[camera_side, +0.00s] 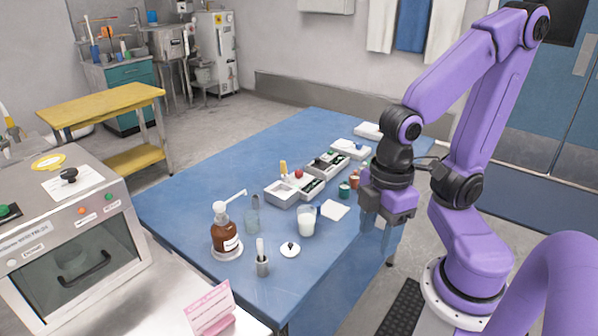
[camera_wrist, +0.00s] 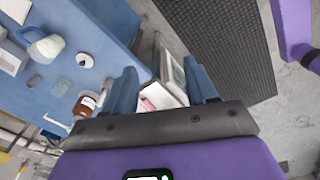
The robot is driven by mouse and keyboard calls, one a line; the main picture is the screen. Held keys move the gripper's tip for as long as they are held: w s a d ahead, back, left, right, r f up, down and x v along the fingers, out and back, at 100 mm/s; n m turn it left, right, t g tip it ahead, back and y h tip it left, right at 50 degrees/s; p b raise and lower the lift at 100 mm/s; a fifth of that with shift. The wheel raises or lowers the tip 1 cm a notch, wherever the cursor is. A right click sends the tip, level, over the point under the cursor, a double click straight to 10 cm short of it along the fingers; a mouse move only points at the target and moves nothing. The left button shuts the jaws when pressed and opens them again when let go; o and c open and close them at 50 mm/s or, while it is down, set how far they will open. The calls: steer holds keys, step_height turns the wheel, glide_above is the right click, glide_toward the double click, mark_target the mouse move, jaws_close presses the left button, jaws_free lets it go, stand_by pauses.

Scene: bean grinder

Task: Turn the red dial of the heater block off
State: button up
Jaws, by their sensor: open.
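A small red dial (camera_side: 299,174) shows in the side view on a low grey-and-white block (camera_side: 310,185), in the row of devices along the blue table. It is too small to tell which way the dial is turned. My gripper (camera_side: 383,222) hangs at the table's right edge, to the right of the block and apart from it. In the wrist view my gripper (camera_wrist: 162,88) has its two blue-grey fingers spread wide with nothing held between them. The red dial cannot be made out in the wrist view.
A milky beaker (camera_side: 306,222), brown pump bottle (camera_side: 226,232), clear glass (camera_side: 252,218), white lid (camera_side: 290,249) and grey holder (camera_side: 262,262) stand on the blue table (camera_side: 180,205). Small green and orange jars (camera_side: 344,189) stand between block and gripper. An oven (camera_side: 70,235) is at left.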

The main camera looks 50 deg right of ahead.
steer(key=w+m+t, duration=0.1)
steer(key=w+m, duration=0.4)
steer(key=w, duration=0.6)
steer(key=m+t+h, duration=0.2)
steer(key=m+h, duration=0.1)
steer(key=m, duration=1.1)
glide_above(299, 172)
steer(key=s+a, duration=0.4)
steer(key=s, duration=0.2)
step_height(299, 172, down, 2)
steer(key=shift+t, duration=0.3)
steer(key=x, duration=1.7)
steer(key=shift+f, duration=0.2)
steer(key=c, duration=1.1)
